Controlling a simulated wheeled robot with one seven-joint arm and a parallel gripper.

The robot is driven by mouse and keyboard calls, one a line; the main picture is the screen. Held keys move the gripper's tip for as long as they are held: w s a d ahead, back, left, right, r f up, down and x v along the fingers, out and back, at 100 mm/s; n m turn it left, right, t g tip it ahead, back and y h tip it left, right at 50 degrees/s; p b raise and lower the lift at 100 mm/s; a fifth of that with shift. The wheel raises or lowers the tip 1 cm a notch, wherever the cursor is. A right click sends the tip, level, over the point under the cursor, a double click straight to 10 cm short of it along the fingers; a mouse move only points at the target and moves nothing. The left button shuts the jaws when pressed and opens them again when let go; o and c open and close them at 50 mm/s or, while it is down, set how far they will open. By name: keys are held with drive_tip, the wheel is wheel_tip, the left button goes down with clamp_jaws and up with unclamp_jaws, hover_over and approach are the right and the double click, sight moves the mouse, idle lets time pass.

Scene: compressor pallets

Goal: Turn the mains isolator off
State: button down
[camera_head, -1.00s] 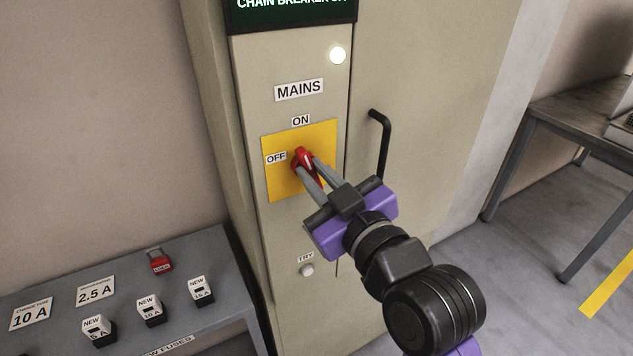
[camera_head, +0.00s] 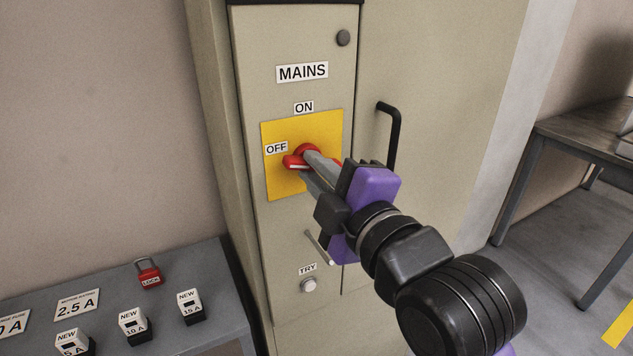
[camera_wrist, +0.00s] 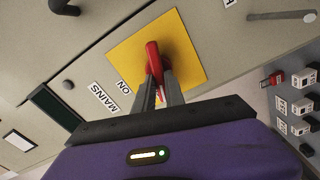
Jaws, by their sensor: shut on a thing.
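The red mains isolator handle (camera_head: 297,161) sits on a yellow plate (camera_head: 283,186) on the cabinet front. In the wrist view the handle (camera_wrist: 153,58) lies between the two fingertips. The round lamp (camera_head: 343,38) above the MAINS label (camera_head: 302,72) is dark. Part of the handle is hidden behind my fingers.
A TRY button (camera_head: 308,285) is below the isolator. A black door handle (camera_head: 391,135) stands out on the right. A grey bench (camera_head: 205,270) at lower left holds a red padlock (camera_head: 149,273) and several labelled fuses. A table (camera_head: 575,140) stands at far right.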

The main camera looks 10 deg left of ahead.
drive_tip(key=shift+f+n+b, duration=0.25)
drive_tip(key=shift+n+b, duration=0.8)
drive_tip(key=shift+n, duration=0.55)
drive_tip(key=c, duration=1.4)
unclamp_jaws()
drive_tip(key=v, duration=0.8)
drive_tip(key=shift+b, duration=0.4)
drive_tip(key=shift+w, duration=0.1)
